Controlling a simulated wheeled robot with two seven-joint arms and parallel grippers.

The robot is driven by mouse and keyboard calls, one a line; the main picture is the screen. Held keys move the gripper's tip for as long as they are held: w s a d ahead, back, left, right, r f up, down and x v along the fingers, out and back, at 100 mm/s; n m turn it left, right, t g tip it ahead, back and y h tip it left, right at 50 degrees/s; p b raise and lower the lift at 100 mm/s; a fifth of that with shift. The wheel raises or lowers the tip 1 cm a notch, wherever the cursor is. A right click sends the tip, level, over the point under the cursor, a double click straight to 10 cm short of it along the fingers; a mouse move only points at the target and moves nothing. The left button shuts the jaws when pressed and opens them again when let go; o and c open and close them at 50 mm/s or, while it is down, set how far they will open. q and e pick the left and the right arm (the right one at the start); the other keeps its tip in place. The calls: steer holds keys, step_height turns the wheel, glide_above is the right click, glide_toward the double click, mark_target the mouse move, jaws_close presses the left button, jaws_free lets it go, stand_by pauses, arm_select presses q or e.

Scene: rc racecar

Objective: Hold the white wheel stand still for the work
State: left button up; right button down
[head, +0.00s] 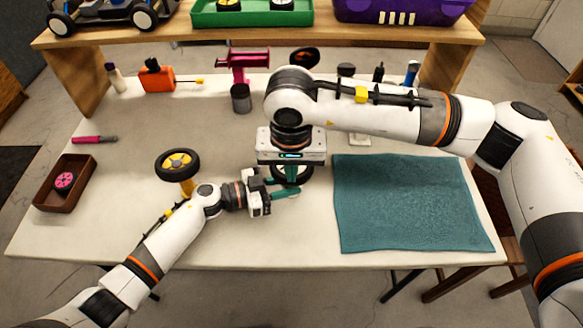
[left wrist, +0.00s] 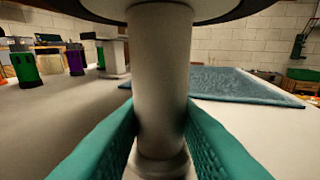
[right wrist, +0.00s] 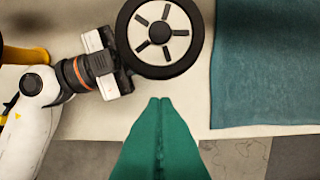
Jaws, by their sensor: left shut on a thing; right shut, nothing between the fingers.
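The white wheel stand (left wrist: 160,70) rises upright in the left wrist view, its round foot on the table. A wheel sits on top; its underside (left wrist: 230,8) crosses the top of that view. My left gripper (left wrist: 160,128) is shut on the stand's post, one teal finger on each side. In the right wrist view the wheel (right wrist: 165,35) has a white hub with dark spokes and a black tyre; it hides the stand. My right gripper (right wrist: 159,101) is shut and empty, pointing down near the wheel. In the head view it partly covers the wheel (head: 292,180).
A yellow-hubbed wheel (head: 178,164) on a yellow stand is left of the left gripper. A brown tray (head: 48,203) holds a pink wheel. A teal mat (head: 412,202) lies at right. A shelf (head: 200,31) spans the back.

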step_height(320, 180, up, 10)
steer(key=s, duration=0.1)
steer(key=shift+f, duration=0.15)
arm_select(q)
steer(key=o, duration=1)
steer(key=v, duration=1.2)
steer(key=shift+f, duration=0.1)
